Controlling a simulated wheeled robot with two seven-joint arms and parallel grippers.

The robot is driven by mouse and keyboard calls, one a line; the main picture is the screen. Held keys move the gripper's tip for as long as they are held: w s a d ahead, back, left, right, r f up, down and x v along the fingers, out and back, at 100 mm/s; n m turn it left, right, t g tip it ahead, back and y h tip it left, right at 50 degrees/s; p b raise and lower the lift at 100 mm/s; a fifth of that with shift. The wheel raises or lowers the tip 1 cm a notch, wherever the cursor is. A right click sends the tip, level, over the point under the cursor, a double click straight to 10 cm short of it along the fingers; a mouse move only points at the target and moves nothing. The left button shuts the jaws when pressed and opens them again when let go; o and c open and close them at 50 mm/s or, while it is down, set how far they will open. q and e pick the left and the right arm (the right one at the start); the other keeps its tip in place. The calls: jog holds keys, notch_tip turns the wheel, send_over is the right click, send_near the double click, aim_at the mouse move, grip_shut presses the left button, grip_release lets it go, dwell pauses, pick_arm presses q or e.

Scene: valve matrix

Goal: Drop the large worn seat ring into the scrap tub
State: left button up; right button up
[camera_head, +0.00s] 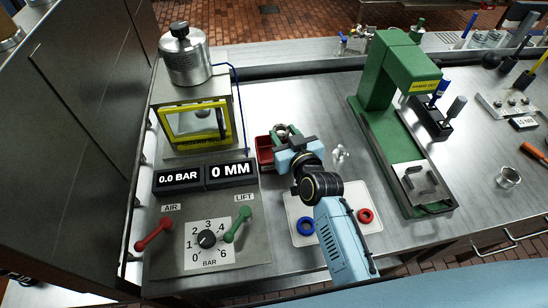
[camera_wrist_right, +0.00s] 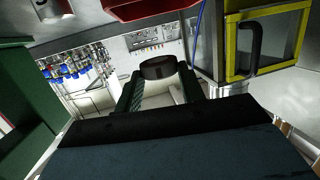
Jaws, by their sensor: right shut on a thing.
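My right gripper (camera_head: 286,134) is beside the red scrap tub (camera_head: 265,152), at its upper right in the head view. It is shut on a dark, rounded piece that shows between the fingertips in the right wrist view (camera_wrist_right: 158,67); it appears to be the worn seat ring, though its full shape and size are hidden. The tub's red edge also shows at the top of the wrist view (camera_wrist_right: 150,8). The gripper and wrist hide part of the tub's right side in the head view. My left gripper is not in view.
A white mat (camera_head: 337,236) holds a blue ring (camera_head: 305,226) and a red ring (camera_head: 366,216). The test rig with a yellow-framed window (camera_head: 197,122) stands left of the tub. A green press (camera_head: 390,75) stands to the right. Small clear parts (camera_head: 340,153) lie between.

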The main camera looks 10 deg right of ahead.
jog(key=o, duration=1)
jog(key=v, duration=1.3)
jog(key=shift+s+r, duration=0.15)
jog(key=shift+s, duration=0.05)
